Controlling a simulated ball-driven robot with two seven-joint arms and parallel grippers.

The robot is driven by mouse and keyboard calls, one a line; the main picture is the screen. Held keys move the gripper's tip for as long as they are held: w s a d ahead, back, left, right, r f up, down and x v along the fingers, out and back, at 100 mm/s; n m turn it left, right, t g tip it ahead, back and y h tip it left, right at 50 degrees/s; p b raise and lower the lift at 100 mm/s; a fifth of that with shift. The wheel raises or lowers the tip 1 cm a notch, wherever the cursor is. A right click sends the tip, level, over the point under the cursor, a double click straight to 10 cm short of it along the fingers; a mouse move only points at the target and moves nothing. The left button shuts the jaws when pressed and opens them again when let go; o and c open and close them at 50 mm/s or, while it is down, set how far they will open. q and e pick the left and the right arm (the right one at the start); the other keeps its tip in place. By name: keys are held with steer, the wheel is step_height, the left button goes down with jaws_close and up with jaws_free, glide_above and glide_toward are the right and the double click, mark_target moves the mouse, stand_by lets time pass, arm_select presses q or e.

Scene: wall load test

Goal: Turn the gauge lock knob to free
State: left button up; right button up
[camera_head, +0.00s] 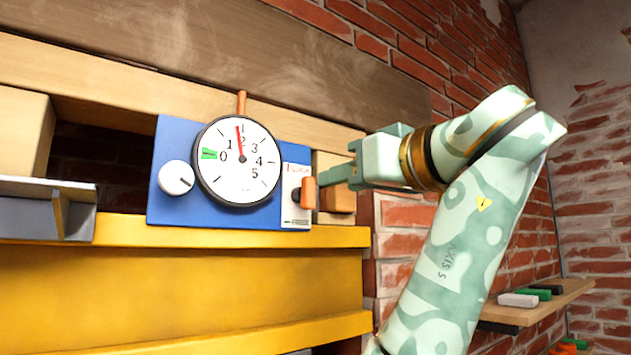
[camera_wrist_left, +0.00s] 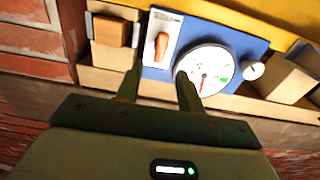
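A blue panel (camera_head: 165,135) carries a round white gauge (camera_head: 262,175); its red needle points up near 2, and a green mark sits beside 0. An orange lever knob (camera_head: 308,192) stands upright on a white plate at the panel's right end. It also shows in the wrist view (camera_wrist_left: 161,46). A round white knob (camera_head: 176,178) sits left of the gauge. My left gripper (camera_head: 322,178) is just right of the orange knob. In the wrist view its fingers (camera_wrist_left: 160,72) are apart and empty, pointing toward that knob. My right gripper is not in view.
A wooden block (camera_head: 337,198) sits right of the panel, behind the fingers. A yellow beam (camera_head: 180,285) runs below the panel, and a grey bracket (camera_head: 40,212) is at left. A shelf (camera_head: 540,305) with small blocks is at lower right, by the brick wall.

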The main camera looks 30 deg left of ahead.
mark_target(312, 189)
arm_select(q)
steer(key=p+x, duration=0.2)
steer(key=x, duration=0.5)
steer(key=shift+a+r, duration=0.1)
steer(key=shift+a, duration=0.05)
steer(key=shift+w+a, duration=0.2)
steer(key=shift+a, duration=0.1)
steer(key=c, duration=0.8)
